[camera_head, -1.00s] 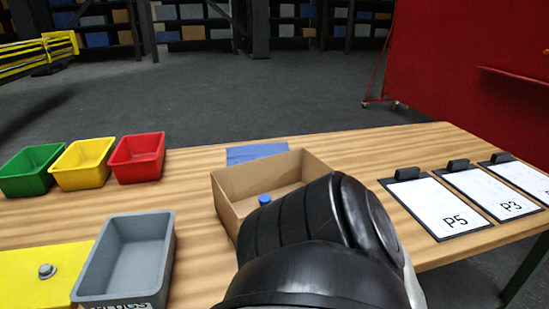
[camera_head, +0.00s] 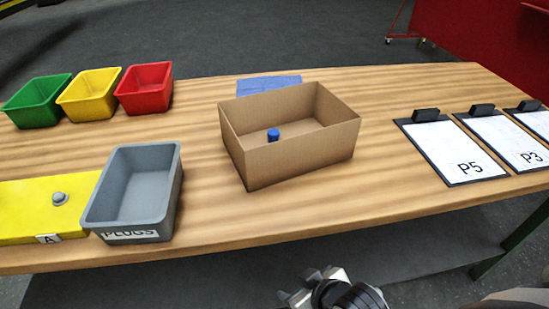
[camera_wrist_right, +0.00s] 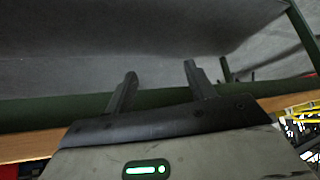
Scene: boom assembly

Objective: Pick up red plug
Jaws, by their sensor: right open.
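No red plug shows in either view. A small blue plug (camera_head: 273,134) stands inside the open cardboard box (camera_head: 300,157) in the middle of the table; the box's near wall hides part of its floor. The grey bin labelled PLUGS (camera_head: 168,205) stands left of the box, and its visible inside looks empty. My right gripper (camera_head: 304,287) is low at the bottom of the head view, in front of the table's near edge. In the right wrist view its two fingers (camera_wrist_right: 160,75) are apart with nothing between them. My left gripper is out of view.
Green (camera_head: 38,104), yellow (camera_head: 90,98) and red (camera_head: 145,92) bins stand at the back left. A yellow box (camera_head: 30,215) with a grey knob sits front left. Clipboards, including P5 (camera_head: 455,155), lie at right. Bare wood lies between box and clipboards.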

